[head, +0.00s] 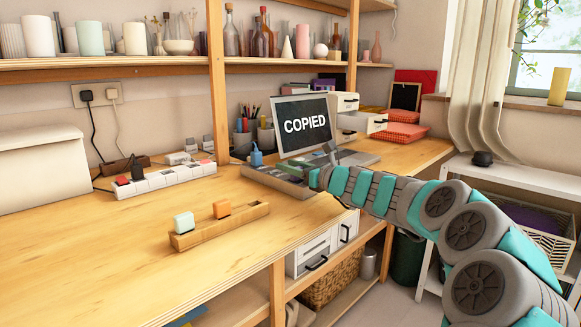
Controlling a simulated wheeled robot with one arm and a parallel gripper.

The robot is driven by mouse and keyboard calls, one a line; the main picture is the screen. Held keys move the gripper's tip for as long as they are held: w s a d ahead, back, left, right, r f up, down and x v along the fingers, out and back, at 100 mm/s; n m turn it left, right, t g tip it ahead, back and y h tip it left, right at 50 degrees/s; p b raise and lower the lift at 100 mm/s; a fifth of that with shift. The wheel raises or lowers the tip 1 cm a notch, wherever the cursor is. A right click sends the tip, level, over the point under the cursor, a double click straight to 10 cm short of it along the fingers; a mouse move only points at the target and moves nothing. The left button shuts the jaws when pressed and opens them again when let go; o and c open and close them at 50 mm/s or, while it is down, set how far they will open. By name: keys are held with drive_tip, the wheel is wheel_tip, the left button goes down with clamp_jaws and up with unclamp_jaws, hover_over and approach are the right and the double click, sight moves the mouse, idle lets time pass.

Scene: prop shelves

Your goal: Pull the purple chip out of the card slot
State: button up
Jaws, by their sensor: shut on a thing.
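The laptop (304,124) stands open on the bench and its screen reads COPIED. A low grey unit (288,183) lies in front of it, and my arm's end covers part of it. My gripper (318,178) is at the right end of that unit, below the laptop screen. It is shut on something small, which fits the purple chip. The chip and its card slot are hidden and I cannot make out either. A wooden holder (242,221) nearer the front carries a mint chip (184,222) and an orange chip (221,209), both upright.
A white power strip (165,179) with plugs lies at the back left. A small blue bottle (256,155) stands by the grey unit, with pencil cups behind. White drawers (347,122) stand right of the laptop. The front left bench is clear.

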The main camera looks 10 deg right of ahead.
clamp_jaws()
drive_tip(key=shift+r+p, duration=0.6)
drive_tip(key=shift+p, duration=0.6)
idle(1.6)
drive_tip(key=shift+r+p, duration=0.6)
drive_tip(key=shift+p, duration=0.15)
drive_tip(key=shift+r, duration=1.25)
drive_tip(key=shift+r, duration=2)
